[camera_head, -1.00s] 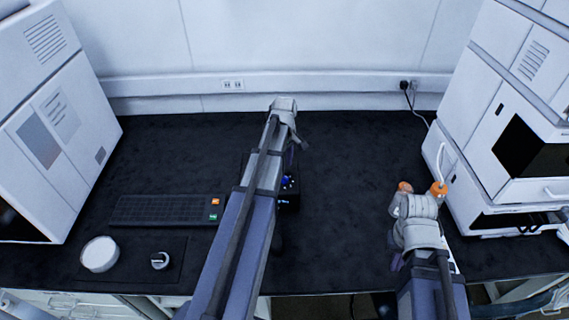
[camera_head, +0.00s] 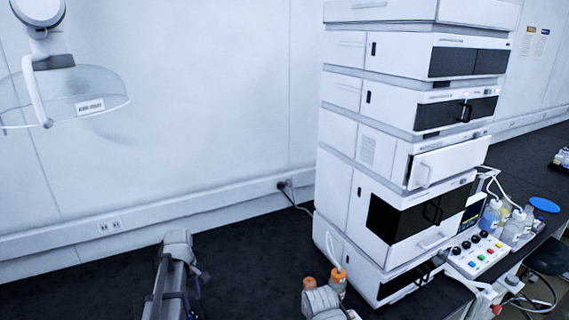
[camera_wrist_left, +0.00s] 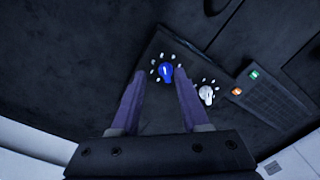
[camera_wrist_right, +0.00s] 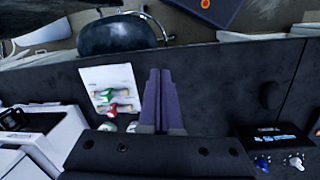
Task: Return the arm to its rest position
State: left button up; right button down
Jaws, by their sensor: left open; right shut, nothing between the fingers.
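My left arm comes in at the lower left of the head view, its gripper (camera_head: 192,285) low in the picture over the dark bench. In the left wrist view the gripper (camera_wrist_left: 158,82) is open and empty. Its fingers point at a dark panel with a blue knob (camera_wrist_left: 165,73) and a white knob (camera_wrist_left: 206,95); contact cannot be told. My right arm shows only partly at the bottom of the head view. In the right wrist view its gripper (camera_wrist_right: 160,72) is shut and empty, beside a white sheet (camera_wrist_right: 98,76) with red- and green-capped vials (camera_wrist_right: 112,108).
A tall white chromatography stack (camera_head: 390,150) stands right of my arms. Orange-capped bottles (camera_head: 337,282) stand close to my right arm. A button box (camera_head: 476,255) and more bottles (camera_head: 515,228) are farther right. A stool (camera_wrist_right: 115,35) stands beyond the bench edge.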

pick_arm(q)
jog(key=s+d+m, duration=0.8)
jog(key=d, duration=0.5)
jog(key=s+d+m+y, duration=0.1)
jog(key=s+d+m, duration=0.7)
jog(key=d, duration=0.6)
jog(key=shift+s+m, duration=0.15)
jog(key=shift+m, duration=0.55)
jog(key=shift+d+r, duration=0.1)
jog(key=shift+s, duration=0.1)
